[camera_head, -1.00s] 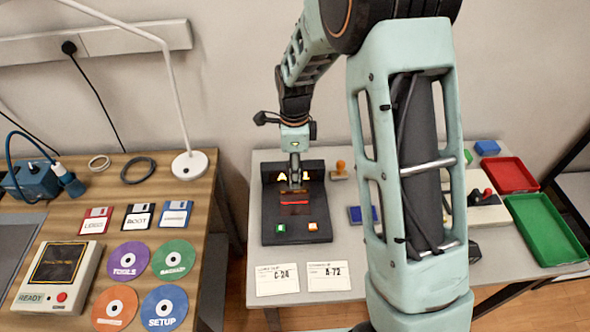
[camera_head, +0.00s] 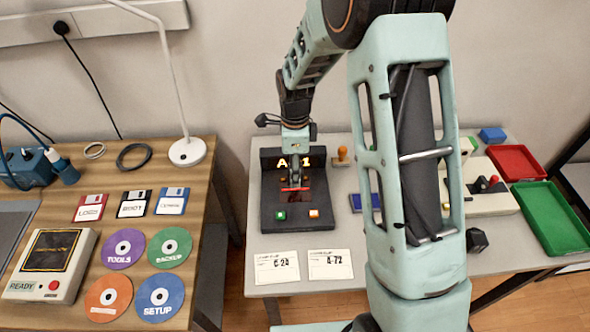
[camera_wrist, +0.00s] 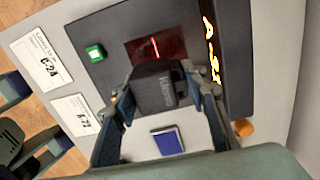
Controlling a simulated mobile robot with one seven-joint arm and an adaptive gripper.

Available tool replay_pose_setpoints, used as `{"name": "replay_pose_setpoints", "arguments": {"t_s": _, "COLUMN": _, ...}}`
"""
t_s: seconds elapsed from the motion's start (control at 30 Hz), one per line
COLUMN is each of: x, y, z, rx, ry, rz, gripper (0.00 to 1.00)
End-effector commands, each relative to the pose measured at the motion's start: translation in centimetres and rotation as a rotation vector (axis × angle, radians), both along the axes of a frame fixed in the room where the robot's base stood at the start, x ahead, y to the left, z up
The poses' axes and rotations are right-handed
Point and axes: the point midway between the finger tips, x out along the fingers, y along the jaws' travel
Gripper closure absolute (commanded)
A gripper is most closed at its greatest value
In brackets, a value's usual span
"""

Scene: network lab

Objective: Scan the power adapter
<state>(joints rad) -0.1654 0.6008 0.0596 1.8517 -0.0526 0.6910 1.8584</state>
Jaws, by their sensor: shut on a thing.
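The power adapter (camera_wrist: 153,84), a dark block with lettering on its face, is between the fingers of my gripper (camera_wrist: 165,92) in the wrist view. My gripper is shut on it. In the head view my gripper (camera_head: 295,178) is over the black scanner (camera_head: 268,214), and the adapter is hard to make out against it. The scanner's dark window shows a red line (camera_wrist: 153,48), just beyond the adapter in the wrist view. Its display (camera_wrist: 211,50) is lit with yellow characters, partly hidden by my gripper in the head view.
The scanner has a green button (camera_head: 280,215) and an orange button (camera_head: 314,213). Two label cards, C-24 (camera_head: 277,267) and A-72 (camera_head: 330,265), lie in front. A blue pad (camera_wrist: 168,140), a stamp (camera_head: 342,156), and red (camera_head: 517,163) and green (camera_head: 550,217) trays are right.

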Motion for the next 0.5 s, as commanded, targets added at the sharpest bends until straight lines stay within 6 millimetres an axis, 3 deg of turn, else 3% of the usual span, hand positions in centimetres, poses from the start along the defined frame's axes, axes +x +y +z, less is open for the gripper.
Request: {"name": "replay_pose_setpoints", "arguments": {"t_s": 0.5, "x": 0.1, "y": 0.0, "z": 5.2, "rx": 0.000, "ry": -0.001, "rz": 0.000, "gripper": 0.89}}
